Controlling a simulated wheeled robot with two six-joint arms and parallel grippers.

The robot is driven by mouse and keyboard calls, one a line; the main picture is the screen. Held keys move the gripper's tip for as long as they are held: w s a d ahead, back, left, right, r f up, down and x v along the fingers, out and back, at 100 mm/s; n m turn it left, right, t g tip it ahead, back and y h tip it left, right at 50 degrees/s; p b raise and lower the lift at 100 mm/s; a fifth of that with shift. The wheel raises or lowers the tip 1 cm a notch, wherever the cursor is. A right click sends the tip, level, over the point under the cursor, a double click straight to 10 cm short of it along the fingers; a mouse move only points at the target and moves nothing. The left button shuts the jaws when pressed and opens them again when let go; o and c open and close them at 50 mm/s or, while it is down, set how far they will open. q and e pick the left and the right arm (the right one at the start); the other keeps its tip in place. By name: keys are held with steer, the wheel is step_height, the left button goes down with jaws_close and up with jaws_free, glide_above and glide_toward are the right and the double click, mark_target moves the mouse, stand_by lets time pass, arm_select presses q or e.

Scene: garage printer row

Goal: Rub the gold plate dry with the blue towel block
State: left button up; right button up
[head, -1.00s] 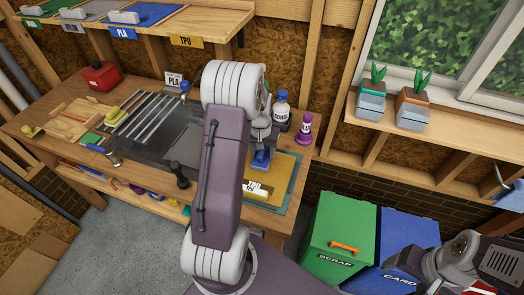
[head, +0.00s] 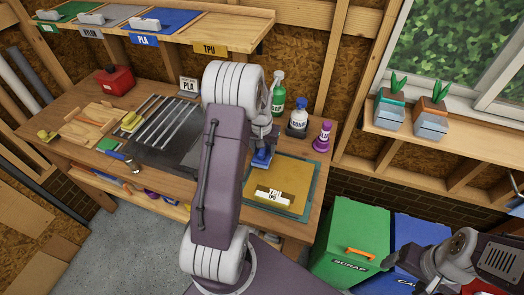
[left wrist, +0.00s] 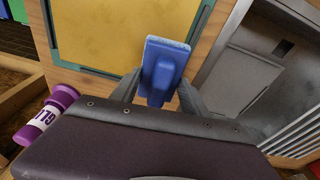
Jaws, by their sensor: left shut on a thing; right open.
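The gold plate (head: 305,178) lies flat on a teal mat (head: 287,210) at the right end of the workbench. It also shows in the left wrist view (left wrist: 105,28). My left gripper (head: 262,149) is shut on the blue towel block (head: 261,158), at the plate's far left corner. In the left wrist view the block (left wrist: 163,66) stands between the fingers (left wrist: 158,92), near the plate's edge beside bare wood. I cannot tell whether it touches the plate.
A dark printer bed with metal rods (head: 165,125) lies left. Bins (head: 350,235) stand right.

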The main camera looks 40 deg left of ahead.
arm_select(q)
steer(key=r+p, duration=0.2)
steer(key=r, duration=0.1)
steer(key=shift+d, duration=0.35)
steer(key=shift+a+r+p, duration=0.2)
steer(key=shift+r+p, duration=1.1)
steer(key=shift+r, duration=0.1)
steer(key=shift+d, duration=0.1)
steer(key=shift+f, duration=0.1)
steer(key=shift+s, duration=0.1)
